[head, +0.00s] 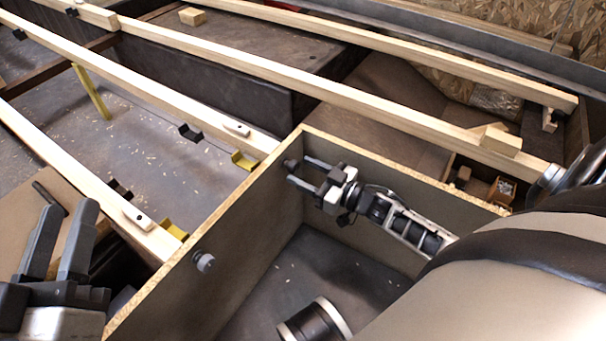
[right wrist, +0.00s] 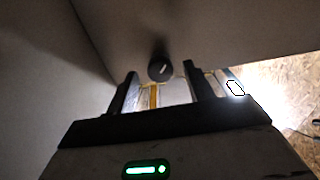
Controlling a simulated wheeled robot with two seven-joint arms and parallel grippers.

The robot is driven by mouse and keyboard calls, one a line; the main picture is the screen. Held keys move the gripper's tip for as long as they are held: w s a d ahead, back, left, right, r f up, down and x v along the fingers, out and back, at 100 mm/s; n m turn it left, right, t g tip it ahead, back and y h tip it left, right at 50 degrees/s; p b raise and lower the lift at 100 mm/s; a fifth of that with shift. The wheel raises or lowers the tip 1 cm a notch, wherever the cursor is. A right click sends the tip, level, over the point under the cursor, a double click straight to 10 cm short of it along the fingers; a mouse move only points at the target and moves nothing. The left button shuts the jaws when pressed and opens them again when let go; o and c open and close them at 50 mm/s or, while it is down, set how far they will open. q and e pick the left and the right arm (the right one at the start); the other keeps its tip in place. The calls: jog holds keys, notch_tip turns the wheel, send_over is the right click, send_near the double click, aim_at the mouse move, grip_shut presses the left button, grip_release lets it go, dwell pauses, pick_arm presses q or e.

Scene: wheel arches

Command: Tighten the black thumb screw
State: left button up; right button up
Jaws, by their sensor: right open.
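A black thumb screw (head: 291,165) sits on the inner wall of the wooden box, near its back corner. In the right wrist view the round black screw head (right wrist: 160,68) with a pale line across it lies between the fingertips. My right gripper (head: 299,172) reaches left inside the box and is open, its fingers pointing at the screw. I cannot tell whether they touch it. A second, greyer knob (head: 204,262) is on the left wall, nearer the front. My left gripper (head: 68,208) is open and empty at the lower left, outside the box.
The wooden box wall (head: 410,184) stands close behind my right arm. Long wooden rails (head: 330,95) cross the scene behind and left of the box. A small wood block (head: 193,16) lies at the back. The box floor (head: 290,275) is mostly clear.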

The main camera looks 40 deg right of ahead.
pick_arm(q)
jog(key=shift+w+r, duration=0.1)
jog(key=shift+r, duration=0.25)
pick_arm(e)
jog(key=shift+w+a, duration=0.2)
jog(key=shift+w, duration=0.25)
jog(key=c, duration=1)
pick_arm(q)
jog(key=shift+h, duration=0.3)
